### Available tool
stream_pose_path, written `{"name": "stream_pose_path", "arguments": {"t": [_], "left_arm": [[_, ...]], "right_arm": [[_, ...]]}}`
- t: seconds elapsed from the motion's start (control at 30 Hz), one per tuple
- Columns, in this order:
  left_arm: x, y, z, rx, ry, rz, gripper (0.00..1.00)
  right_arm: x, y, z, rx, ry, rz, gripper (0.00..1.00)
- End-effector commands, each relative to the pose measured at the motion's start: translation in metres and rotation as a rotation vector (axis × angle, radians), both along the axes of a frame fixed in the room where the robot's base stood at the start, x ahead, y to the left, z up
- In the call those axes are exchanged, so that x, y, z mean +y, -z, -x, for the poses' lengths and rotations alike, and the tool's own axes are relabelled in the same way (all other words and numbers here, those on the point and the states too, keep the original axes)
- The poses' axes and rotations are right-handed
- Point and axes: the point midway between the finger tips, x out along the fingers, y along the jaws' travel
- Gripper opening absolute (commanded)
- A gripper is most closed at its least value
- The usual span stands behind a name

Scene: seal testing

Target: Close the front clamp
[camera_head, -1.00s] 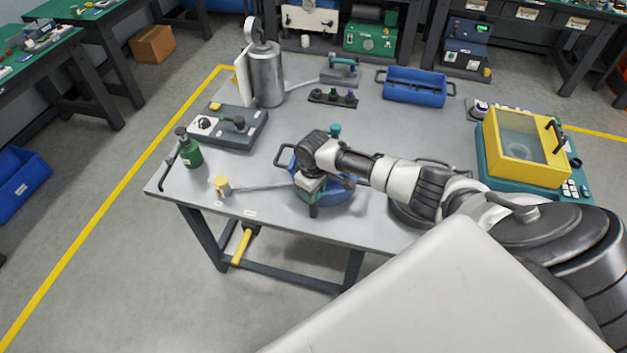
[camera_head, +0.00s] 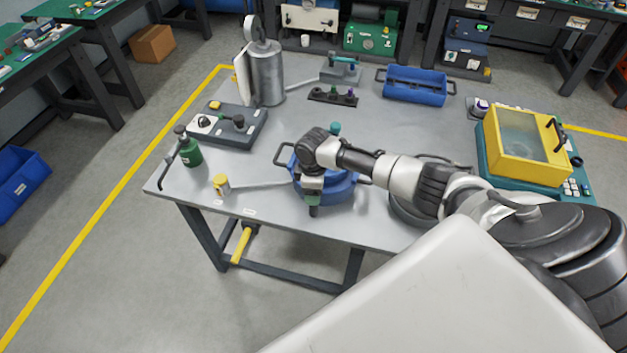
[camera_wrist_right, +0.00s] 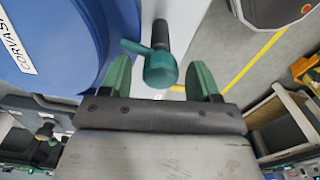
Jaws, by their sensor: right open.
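The blue round vessel (camera_head: 343,192) stands near the front edge of the grey table, partly hidden by my right arm. It also shows in the right wrist view (camera_wrist_right: 45,45), with a white label on its side. The front clamp (camera_wrist_right: 160,70) has a teal body and a dark grip; it sits at the vessel's side. My right gripper (camera_head: 313,196) is at the vessel's front. In the right wrist view its green fingers (camera_wrist_right: 161,80) are open, one on each side of the clamp, with gaps visible. A teal knob (camera_head: 335,127) shows behind my wrist. My left gripper is out of view.
A thin rod leads left from the vessel to a yellow-topped part (camera_head: 221,184). A green bottle (camera_head: 188,150), a grey control box (camera_head: 228,127), a metal cylinder (camera_head: 267,75) and a yellow-lidded chamber (camera_head: 523,147) stand around.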

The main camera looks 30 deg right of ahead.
Motion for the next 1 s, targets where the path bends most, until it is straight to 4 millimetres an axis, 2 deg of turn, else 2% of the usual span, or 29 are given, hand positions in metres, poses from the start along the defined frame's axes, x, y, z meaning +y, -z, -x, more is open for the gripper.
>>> {"name": "stream_pose_path", "arguments": {"t": [0.17, 0.4, 0.53, 0.63, 0.83, 1.0], "left_arm": [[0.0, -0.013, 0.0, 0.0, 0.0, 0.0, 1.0], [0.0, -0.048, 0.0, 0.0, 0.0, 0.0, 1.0], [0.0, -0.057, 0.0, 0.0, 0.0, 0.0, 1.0], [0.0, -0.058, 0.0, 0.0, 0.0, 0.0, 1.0], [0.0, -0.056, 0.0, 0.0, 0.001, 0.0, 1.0], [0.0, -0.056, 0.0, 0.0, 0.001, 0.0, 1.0]], "right_arm": [[0.001, -0.004, 0.001, 0.004, 0.091, -0.003, 0.62], [0.002, -0.006, 0.001, 0.006, 0.542, -0.004, 0.62], [0.001, -0.003, 0.001, 0.004, 0.728, -0.002, 0.62], [0.001, -0.001, 0.001, 0.003, 0.791, -0.002, 0.62], [0.0, 0.001, 0.0, 0.001, 0.796, -0.001, 0.62], [0.0, 0.001, 0.0, 0.001, 0.795, -0.001, 0.36]]}}
